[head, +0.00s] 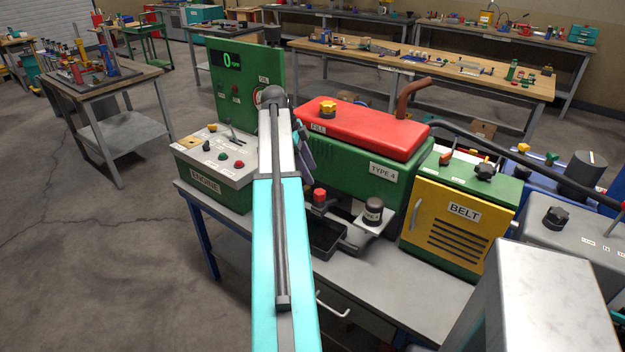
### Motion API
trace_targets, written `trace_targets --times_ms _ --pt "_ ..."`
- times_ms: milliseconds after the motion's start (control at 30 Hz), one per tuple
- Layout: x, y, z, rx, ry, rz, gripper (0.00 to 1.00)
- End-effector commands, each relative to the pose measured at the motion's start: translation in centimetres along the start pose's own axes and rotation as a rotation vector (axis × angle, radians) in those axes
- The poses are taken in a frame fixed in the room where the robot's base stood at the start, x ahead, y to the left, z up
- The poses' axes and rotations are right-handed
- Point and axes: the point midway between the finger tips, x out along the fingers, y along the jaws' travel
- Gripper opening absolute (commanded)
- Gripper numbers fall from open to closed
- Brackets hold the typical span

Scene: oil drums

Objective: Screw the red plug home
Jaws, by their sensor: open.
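The red plug (319,195) shows just right of my arm, low in front of the green engine block (348,174) marked TYPE 4. It looks upright on a dark fitting; its thread is hidden, so I cannot tell how deep it sits. My gripper (306,153) shows only as a small dark grey piece behind the right edge of my arm, above and slightly left of the plug, apart from it in the picture. My arm hides most of the gripper and its fingertips. Nothing is seen held.
A dark tray (327,238) lies below the plug. A dark cylindrical can (373,211) stands on a light bracket to the right. The engine control box (215,155) stands left, the yellow BELT cover (455,226) right. The bench's front strip (408,290) is clear.

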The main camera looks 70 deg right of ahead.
Motion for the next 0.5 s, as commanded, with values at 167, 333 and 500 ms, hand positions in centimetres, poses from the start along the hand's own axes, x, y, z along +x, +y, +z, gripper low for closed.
trace_targets --times_ms 167,333,500 --pt "-1.5 -0.1 0.0 0.0 0.0 0.0 0.55" --pt "-2.0 0.0 0.0 0.0 0.0 0.001 0.55" --pt "-2.0 0.0 0.0 0.0 0.0 0.001 0.55"
